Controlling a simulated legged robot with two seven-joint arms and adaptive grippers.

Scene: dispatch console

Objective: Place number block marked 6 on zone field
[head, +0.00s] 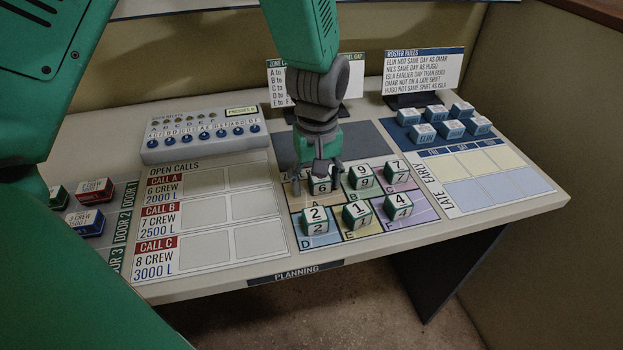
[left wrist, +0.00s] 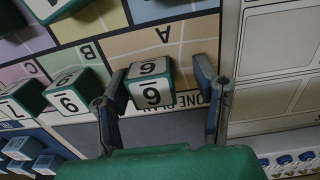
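The number block marked 6 (head: 320,186) is a white and green cube. It stands on the tan field A of the zone plan (head: 375,228), beside the letter A. My left gripper (head: 318,176) is lowered over it from above, fingers pointing down. In the left wrist view the block (left wrist: 152,86) sits between the two spread fingers of the gripper (left wrist: 160,95), its digit upside down. A gap shows between the block and the right finger; the left finger is close to it, and I cannot tell whether it touches. My right gripper is not in view.
Blocks 9 (head: 363,178), 7 (head: 396,173), 2 (head: 315,220), 1 (head: 356,214) and 4 (head: 397,205) stand close by on other fields. A button box (head: 203,134) and the open calls board (head: 205,215) lie to the left. Blue-white blocks (head: 423,133) stand at right.

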